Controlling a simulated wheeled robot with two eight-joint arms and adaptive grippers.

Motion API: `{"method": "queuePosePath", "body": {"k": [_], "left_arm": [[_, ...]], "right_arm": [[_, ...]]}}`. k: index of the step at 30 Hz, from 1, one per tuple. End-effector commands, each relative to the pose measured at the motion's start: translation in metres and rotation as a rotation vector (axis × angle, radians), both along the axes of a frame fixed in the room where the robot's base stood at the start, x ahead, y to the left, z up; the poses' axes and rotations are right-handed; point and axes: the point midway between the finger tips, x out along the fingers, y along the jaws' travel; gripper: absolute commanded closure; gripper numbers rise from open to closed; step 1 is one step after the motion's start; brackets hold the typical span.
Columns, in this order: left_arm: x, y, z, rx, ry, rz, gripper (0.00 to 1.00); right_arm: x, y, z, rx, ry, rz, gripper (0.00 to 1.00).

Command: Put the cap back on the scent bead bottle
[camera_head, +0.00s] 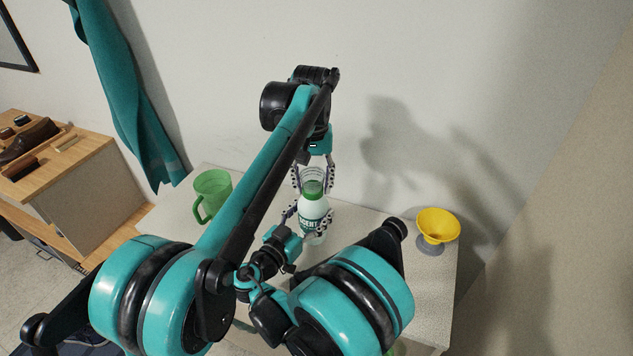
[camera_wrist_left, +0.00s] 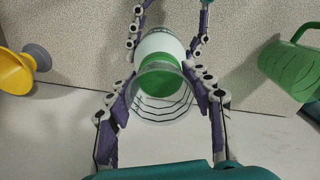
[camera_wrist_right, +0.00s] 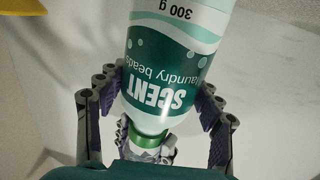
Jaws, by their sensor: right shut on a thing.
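The white scent bead bottle (camera_head: 313,212) stands upright on the table, with a green-and-white label (camera_wrist_right: 165,75). My right gripper (camera_head: 302,222) is shut on its body from the side. A clear cap with a green part (camera_head: 313,186) is at the bottle's top. From above, the left wrist view shows this clear cap (camera_wrist_left: 165,103) lined up over the bottle; I cannot tell whether it is fully seated. My left gripper (camera_wrist_left: 165,90) points down, one finger on each side of the cap. Whether the fingers press on it is unclear.
A green mug (camera_head: 212,190) stands left of the bottle. A yellow funnel-shaped cup on a grey base (camera_head: 437,226) stands near the table's right side. The wall (camera_head: 440,90) is close behind. A wooden cabinet (camera_head: 70,165) is at the left.

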Motion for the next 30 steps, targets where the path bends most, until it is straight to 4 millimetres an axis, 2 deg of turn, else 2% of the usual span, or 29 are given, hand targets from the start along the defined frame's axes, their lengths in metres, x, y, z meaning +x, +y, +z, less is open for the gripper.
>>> {"method": "queuePosePath", "body": {"k": [8,9,12,23,26,30], "left_arm": [[0.000,-0.001,-0.001,-0.001,0.000,-0.001,0.84],[0.000,-0.001,-0.001,-0.002,0.000,-0.001,0.46],[0.000,-0.001,-0.001,-0.002,0.000,-0.001,0.24],[0.000,-0.001,0.003,-0.001,0.000,-0.001,0.24],[0.000,-0.001,0.013,-0.001,0.000,-0.001,0.24],[0.001,-0.001,0.041,0.000,0.000,-0.001,0.24]], "right_arm": [[0.000,0.001,0.000,-0.002,0.000,0.002,1.00],[0.000,0.001,0.000,-0.002,0.000,0.002,1.00],[0.000,0.001,0.000,-0.002,0.000,0.002,1.00],[0.000,0.001,0.000,-0.001,0.001,0.001,1.00],[0.000,0.000,0.000,-0.001,0.001,0.001,1.00],[0.000,0.000,0.000,-0.001,0.001,0.001,1.00]]}}
